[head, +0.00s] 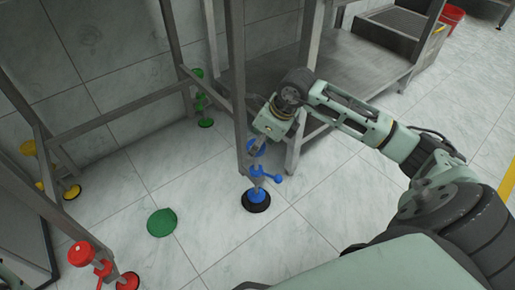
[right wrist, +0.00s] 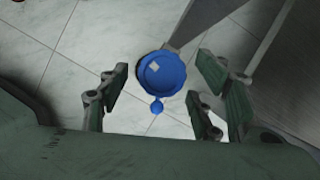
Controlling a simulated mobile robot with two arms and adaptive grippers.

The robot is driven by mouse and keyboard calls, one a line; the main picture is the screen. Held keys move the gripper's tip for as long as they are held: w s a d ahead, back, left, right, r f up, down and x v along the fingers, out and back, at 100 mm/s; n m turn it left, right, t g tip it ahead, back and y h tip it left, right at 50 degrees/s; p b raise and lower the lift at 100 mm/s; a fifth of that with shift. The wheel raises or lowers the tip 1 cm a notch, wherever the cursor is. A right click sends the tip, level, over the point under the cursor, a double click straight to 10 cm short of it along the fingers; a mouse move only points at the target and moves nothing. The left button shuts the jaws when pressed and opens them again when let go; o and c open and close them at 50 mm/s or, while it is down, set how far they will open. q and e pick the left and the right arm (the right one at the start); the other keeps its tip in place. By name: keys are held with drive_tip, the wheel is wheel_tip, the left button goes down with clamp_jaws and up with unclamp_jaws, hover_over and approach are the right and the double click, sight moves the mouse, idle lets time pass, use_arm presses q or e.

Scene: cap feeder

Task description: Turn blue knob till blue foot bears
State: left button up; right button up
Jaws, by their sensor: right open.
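The blue knob (head: 257,148) sits on a grey frame leg, with a blue side handle (head: 270,176) below it. The blue foot (head: 256,196) is at the bottom of that leg, over a dark round pad on the floor. Whether the foot presses on the pad or floor I cannot tell. My right gripper (head: 262,143) is just above the knob. In the right wrist view the round knob (right wrist: 162,74) lies between the spread fingers of my right gripper (right wrist: 162,90), with gaps on both sides. My left gripper is not in view.
A green disc (head: 161,222) lies on the floor. A grey low platform (head: 350,65) stands behind my right arm. Open tile floor lies in front.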

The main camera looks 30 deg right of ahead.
drive_tip(key=shift+w+a+f, duration=0.1)
drive_tip(key=shift+w+f, duration=0.1)
drive_tip(key=shift+f, duration=0.3)
drive_tip(key=c, duration=1.1)
